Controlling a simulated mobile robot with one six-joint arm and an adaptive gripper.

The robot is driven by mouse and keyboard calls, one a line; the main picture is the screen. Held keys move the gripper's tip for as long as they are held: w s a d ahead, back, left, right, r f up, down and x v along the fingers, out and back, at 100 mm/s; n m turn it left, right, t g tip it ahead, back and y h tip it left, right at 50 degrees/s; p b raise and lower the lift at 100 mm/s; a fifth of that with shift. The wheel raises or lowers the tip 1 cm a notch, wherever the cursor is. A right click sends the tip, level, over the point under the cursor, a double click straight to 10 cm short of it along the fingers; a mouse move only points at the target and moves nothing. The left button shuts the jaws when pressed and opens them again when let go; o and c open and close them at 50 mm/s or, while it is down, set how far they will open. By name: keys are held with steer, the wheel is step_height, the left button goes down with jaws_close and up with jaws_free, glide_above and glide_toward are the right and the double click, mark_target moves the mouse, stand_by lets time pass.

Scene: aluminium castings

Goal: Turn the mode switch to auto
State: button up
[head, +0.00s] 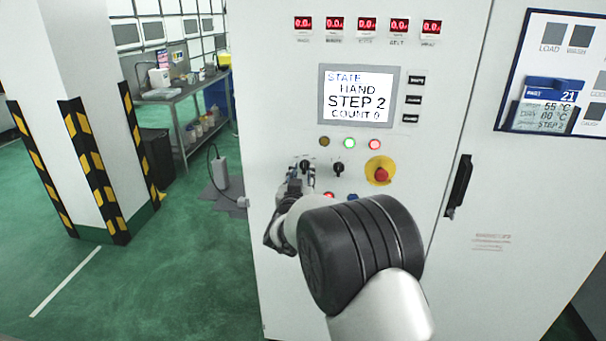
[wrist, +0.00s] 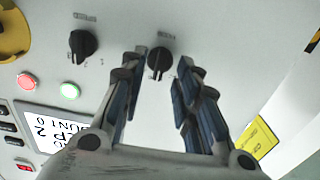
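The black rotary switch at my gripper (head: 306,166) is on the white cabinet front, left of a second black rotary switch (head: 338,169). Its label is too small to read, so I cannot tell by name which is the mode switch. In the wrist view the first switch (wrist: 160,56) sits between the tips of my gripper (wrist: 161,72), its pointer roughly along the finger direction. The fingers are open, one on each side, with gaps visible. The second switch (wrist: 83,46) is outside the fingers. The screen (head: 357,95) reads STATE HAND, STEP 2, COUNT 0.
A red emergency stop on a yellow plate (head: 380,171) is right of the switches. Amber, green (head: 349,143) and red lamps are above them. A blue button (head: 352,196) is partly hidden by my arm. A door handle (head: 459,186) is further right.

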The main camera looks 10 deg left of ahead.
mark_target(304, 167)
steer(key=shift+w, duration=1.1)
steer(key=shift+c, duration=0.4)
jaws_close()
